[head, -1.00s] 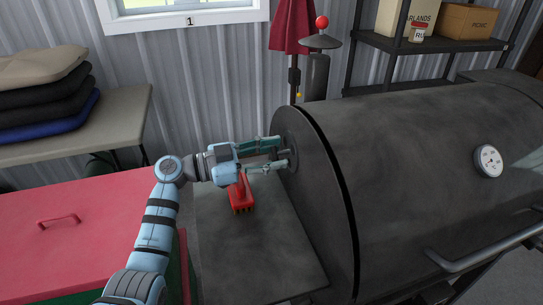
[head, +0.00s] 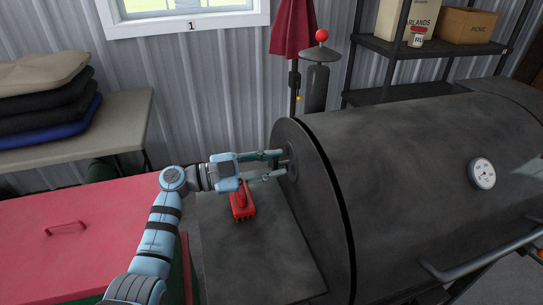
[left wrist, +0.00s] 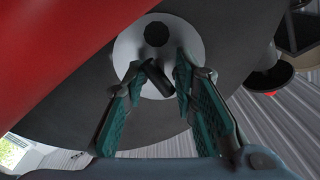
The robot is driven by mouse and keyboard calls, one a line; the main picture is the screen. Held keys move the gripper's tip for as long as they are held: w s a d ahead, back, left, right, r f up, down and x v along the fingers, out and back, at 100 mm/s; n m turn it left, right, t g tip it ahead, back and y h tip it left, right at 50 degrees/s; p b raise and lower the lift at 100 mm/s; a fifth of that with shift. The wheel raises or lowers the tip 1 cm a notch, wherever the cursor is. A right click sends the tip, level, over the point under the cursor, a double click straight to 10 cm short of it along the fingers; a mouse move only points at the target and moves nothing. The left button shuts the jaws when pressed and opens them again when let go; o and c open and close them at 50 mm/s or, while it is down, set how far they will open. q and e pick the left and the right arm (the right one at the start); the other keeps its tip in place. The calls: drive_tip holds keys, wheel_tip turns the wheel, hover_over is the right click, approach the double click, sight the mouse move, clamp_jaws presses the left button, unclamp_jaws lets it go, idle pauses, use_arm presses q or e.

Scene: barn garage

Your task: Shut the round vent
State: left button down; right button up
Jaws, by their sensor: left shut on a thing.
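The round vent (head: 292,166) is on the left end of the dark barrel grill (head: 400,160). In the left wrist view it is a pale grey disc (left wrist: 192,38) with a dark round hole near its top and a short black tab (left wrist: 157,82) sticking out. My left gripper (head: 284,166) reaches the vent from the left. In the left wrist view its green-padded fingers (left wrist: 162,76) are on both sides of the black tab and shut on it. The fingers partly cover the disc. My right gripper is not in view.
A red brush (head: 242,206) sits on the grill's side shelf (head: 260,255), just below my left gripper. A red-lidded chest (head: 90,245) stands at the left. A dark capped stack (head: 317,85) rises behind the grill.

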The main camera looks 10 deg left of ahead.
use_arm(q)
drive_tip(key=shift+s+f, duration=0.1)
drive_tip(key=shift+f, duration=0.1)
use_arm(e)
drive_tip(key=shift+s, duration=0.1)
use_arm(q)
drive_tip(key=c, duration=1.6)
unclamp_jaws()
drive_tip(key=shift+o, duration=0.8)
drive_tip(key=shift+r, duration=0.15)
drive_tip(key=v, duration=1.2)
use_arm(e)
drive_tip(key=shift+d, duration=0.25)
